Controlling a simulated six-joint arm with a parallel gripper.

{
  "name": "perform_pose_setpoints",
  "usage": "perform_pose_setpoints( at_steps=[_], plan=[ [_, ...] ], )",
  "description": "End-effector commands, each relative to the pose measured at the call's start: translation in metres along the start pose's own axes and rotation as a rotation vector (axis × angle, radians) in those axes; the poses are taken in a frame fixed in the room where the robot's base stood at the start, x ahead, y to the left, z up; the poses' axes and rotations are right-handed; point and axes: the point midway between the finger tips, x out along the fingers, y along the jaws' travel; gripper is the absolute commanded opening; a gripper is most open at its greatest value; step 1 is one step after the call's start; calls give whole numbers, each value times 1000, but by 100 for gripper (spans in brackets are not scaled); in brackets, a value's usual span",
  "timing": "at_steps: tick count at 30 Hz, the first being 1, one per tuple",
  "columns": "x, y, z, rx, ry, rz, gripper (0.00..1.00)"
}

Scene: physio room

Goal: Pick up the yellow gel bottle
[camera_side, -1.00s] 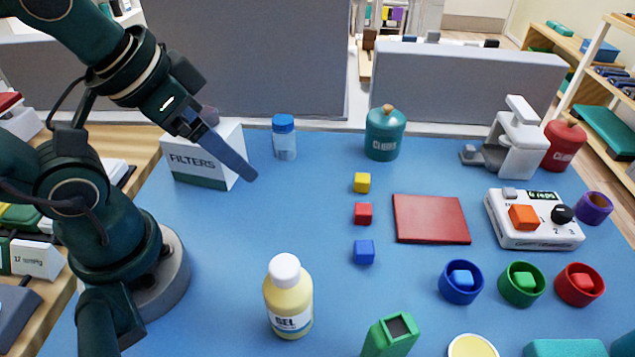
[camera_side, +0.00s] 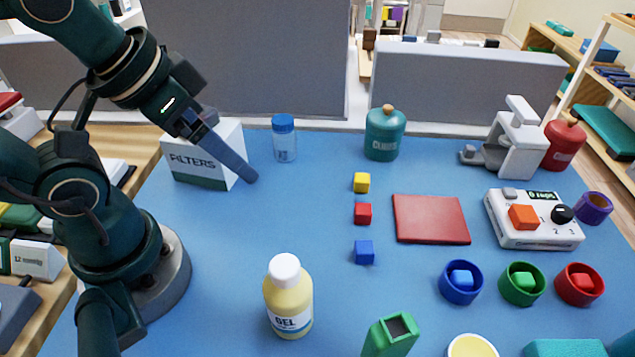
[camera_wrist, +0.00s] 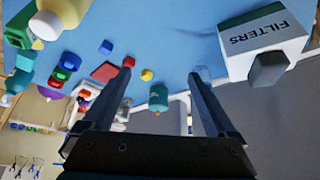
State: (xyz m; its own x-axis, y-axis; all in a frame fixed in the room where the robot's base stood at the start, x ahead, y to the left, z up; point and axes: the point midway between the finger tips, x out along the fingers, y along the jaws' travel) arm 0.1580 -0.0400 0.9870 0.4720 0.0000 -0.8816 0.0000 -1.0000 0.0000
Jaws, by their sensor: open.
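The yellow gel bottle (camera_side: 289,298) stands upright on the blue mat at the front, left of centre, with a white cap and a GEL label. In the wrist view its yellow body (camera_wrist: 62,12) and white cap show at the top left, partly cut off by the frame edge. My gripper (camera_side: 251,177) is up and back on the left, in front of the filters box and well away from the bottle. In the wrist view the two fingers of my gripper (camera_wrist: 160,75) stand wide apart, with nothing held between them.
A white filters box (camera_side: 205,165) and a blue-capped clear bottle (camera_side: 284,143) stand near my gripper. A green open-topped holder (camera_side: 389,336) stands right of the gel bottle. Small cubes, including a blue one (camera_side: 364,252), lie beyond. The blue mat (camera_side: 225,240) between gripper and bottle is clear.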

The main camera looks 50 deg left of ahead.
Motion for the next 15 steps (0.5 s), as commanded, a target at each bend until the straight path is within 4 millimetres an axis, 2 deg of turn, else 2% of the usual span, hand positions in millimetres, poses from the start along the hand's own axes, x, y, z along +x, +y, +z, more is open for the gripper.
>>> perform_pose_setpoints(
  at_steps=[1,3,11,15],
  plan=[
    [0,0,0,0,0,0,92],
    [0,0,0,0,0,0,100],
    [-1,0,-1,0,2,0,100],
    [-12,0,-8,0,4,0,100]
  ],
)
